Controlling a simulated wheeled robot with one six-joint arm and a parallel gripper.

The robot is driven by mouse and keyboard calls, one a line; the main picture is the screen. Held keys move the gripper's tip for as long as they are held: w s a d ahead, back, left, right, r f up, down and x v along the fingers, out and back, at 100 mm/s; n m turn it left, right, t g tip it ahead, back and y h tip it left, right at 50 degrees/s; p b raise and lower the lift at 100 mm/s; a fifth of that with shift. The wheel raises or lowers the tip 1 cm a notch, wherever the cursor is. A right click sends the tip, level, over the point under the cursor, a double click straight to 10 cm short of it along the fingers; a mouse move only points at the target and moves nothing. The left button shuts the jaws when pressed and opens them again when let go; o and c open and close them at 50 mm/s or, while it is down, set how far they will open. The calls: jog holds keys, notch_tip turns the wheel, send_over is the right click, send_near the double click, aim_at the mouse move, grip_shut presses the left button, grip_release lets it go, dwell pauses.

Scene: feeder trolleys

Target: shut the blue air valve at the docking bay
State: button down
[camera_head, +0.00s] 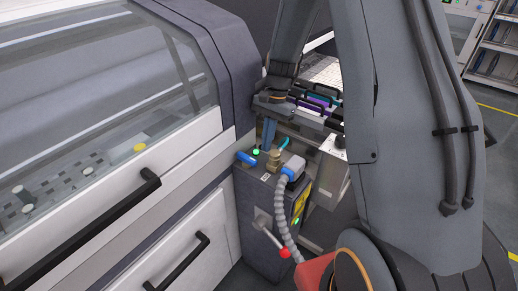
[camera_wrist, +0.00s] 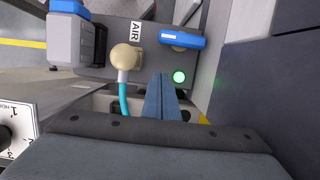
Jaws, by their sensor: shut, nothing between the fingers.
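The blue air valve handle (camera_head: 246,158) sits on top of the dark docking bay box (camera_head: 262,228), at its left end. In the wrist view the handle (camera_wrist: 183,40) lies crosswise in the picture, right of the AIR label (camera_wrist: 135,32). A brass fitting (camera_wrist: 126,57) with a teal hose (camera_wrist: 124,100) stands left of it. A green light (camera_wrist: 179,77) glows between the handle and my gripper. My gripper (camera_wrist: 160,76) is shut and empty, its fingertips apart from the handle. In the head view my gripper (camera_head: 266,148) is just above the box, near the green light.
A blue-capped grey connector (camera_head: 293,167) with a ribbed hose (camera_head: 283,215) is on the box's right. A red-tipped lever (camera_head: 284,252) is on its front. A machine with black handles (camera_head: 110,215) borders the box on the left. A trolley (camera_head: 332,165) stands behind.

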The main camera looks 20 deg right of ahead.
aim_at(247, 159)
jog(key=s+a, duration=0.1)
jog(key=s+a+p, duration=0.1)
jog(key=shift+a+f, duration=0.3)
jog(key=shift+s+a+f+p, duration=0.1)
jog(key=shift+s+a+p, duration=0.15)
jog(key=shift+a+p, duration=0.15)
jog(key=shift+a, duration=0.1)
jog(key=shift+s+m, duration=0.2)
jog(key=shift+m, duration=0.3)
